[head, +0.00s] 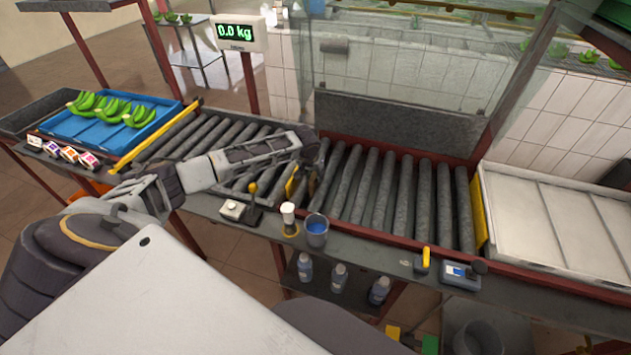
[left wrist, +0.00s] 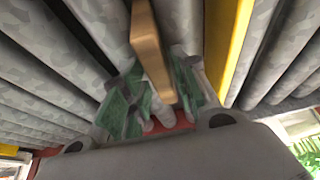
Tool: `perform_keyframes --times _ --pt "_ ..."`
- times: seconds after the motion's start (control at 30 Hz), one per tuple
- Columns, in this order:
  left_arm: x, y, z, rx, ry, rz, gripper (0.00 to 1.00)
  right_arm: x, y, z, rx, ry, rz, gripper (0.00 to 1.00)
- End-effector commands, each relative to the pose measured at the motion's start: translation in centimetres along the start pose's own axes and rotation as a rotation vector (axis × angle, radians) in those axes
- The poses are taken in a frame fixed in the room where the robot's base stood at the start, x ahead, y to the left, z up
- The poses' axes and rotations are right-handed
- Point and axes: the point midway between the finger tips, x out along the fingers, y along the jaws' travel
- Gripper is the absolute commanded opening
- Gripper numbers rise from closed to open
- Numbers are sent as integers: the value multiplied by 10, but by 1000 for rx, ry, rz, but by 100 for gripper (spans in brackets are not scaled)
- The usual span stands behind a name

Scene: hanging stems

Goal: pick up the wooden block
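The wooden block (left wrist: 148,42) is a long tan-brown piece in the left wrist view. It lies over the grey rollers, with its near end between my left gripper's green-padded fingers. My left gripper (left wrist: 158,78) looks open, with a finger on each side of the block. Narrow gaps seem to show, but contact is hard to judge. My right gripper is not in view.
The roller conveyor (head: 385,200) runs across the bench. A blue crate of green bananas (head: 73,128) is at left. A white tray (head: 485,180) is at right.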

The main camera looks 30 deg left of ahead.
Motion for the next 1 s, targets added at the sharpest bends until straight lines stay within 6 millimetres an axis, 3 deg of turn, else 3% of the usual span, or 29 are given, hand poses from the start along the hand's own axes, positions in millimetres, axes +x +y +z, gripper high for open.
perform_keyframes --times 0.2,1.0 --pt "9 0 0 1 0 0 29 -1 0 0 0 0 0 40" --pt "10 0 1 1 0 1 29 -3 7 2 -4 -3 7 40"
